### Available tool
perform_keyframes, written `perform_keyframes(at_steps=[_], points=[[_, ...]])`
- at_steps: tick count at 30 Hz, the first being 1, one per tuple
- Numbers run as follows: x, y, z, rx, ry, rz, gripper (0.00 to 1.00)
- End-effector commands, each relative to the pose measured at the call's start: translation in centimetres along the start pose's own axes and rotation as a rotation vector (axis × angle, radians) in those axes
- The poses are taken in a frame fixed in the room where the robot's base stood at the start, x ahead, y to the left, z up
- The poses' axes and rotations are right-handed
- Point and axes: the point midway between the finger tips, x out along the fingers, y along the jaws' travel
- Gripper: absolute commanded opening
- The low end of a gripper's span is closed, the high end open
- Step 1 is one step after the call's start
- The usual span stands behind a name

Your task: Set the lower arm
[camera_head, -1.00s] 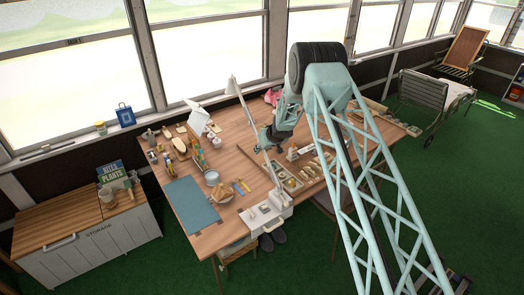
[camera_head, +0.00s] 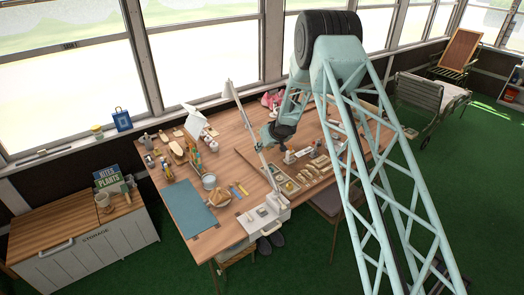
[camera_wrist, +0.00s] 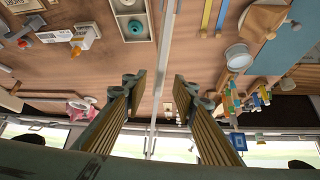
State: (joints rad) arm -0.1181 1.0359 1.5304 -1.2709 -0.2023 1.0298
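A white desk lamp stands on the wooden table, with its base (camera_head: 265,217) at the near edge. Its slim white arm (camera_head: 243,115) rises tilted toward the windows. My gripper (camera_head: 270,137) is beside this arm, over the middle of the table. In the wrist view the two ribbed fingers of my gripper (camera_wrist: 158,84) are apart, with the pale lamp arm (camera_wrist: 154,110) showing in the gap between them. I cannot tell how deep the arm sits between the fingers; no contact shows. The lamp's joints are too small to make out.
Left of the lamp are a blue mat (camera_head: 187,207), a bowl (camera_head: 219,196) and small tools. A tray of parts (camera_head: 313,172) lies to the right, with a white and orange item (camera_wrist: 82,38) near it. A storage chest (camera_head: 85,235) stands left of the table.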

Motion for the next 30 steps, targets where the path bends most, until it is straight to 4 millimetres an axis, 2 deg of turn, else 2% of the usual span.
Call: perform_keyframes(at_steps=[3,12,25,30], points=[[-1.2,0.0,-0.1,0.000,0.001,0.000,0.26],[-3.1,0.0,0.0,0.000,0.000,0.000,0.26],[-3.4,0.0,0.0,0.000,0.000,0.000,0.26],[-3.4,-0.1,0.0,-0.009,0.000,0.002,0.10]])
